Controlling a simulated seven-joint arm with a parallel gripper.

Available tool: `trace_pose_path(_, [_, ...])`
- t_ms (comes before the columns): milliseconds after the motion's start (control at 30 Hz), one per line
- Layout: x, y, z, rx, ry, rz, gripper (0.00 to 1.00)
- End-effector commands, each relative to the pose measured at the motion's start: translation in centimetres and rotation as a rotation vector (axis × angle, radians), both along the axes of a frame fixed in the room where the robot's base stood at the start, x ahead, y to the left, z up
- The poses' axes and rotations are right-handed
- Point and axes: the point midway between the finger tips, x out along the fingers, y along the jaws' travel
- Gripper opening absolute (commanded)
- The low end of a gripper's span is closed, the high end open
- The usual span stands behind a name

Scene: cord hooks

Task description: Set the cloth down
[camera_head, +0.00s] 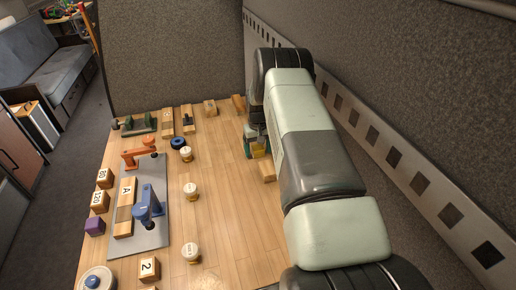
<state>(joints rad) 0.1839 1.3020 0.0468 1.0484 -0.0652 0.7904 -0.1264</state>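My gripper (256,143) is low over the right side of the wooden table (230,215), at the left edge of my arm. My own arm links partly hide it, and its fingertips do not show clearly. A small yellowish patch shows at the gripper, next to a wooden block (267,170). I cannot tell whether this patch is the cloth or part of the gripper. No cloth can be clearly made out elsewhere on the table. I cannot tell whether the gripper holds anything.
A grey mat (155,232) at left bears an orange hooked piece (139,153), a blue one (149,206) and an "A" block (126,191). Numbered blocks, round white-topped pieces (191,190) and a blue ring (178,142) stand around. The table's centre right is clear; a wall runs along the right.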

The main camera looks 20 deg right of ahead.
Motion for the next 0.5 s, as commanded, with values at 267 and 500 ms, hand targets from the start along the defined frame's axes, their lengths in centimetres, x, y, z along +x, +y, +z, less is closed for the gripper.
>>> trace_pose_path(267, [0.0,0.0,0.2,0.000,0.000,0.000,0.78])
trace_pose_path(500, [0.1,0.0,3.5,-0.001,-0.004,0.000,0.78])
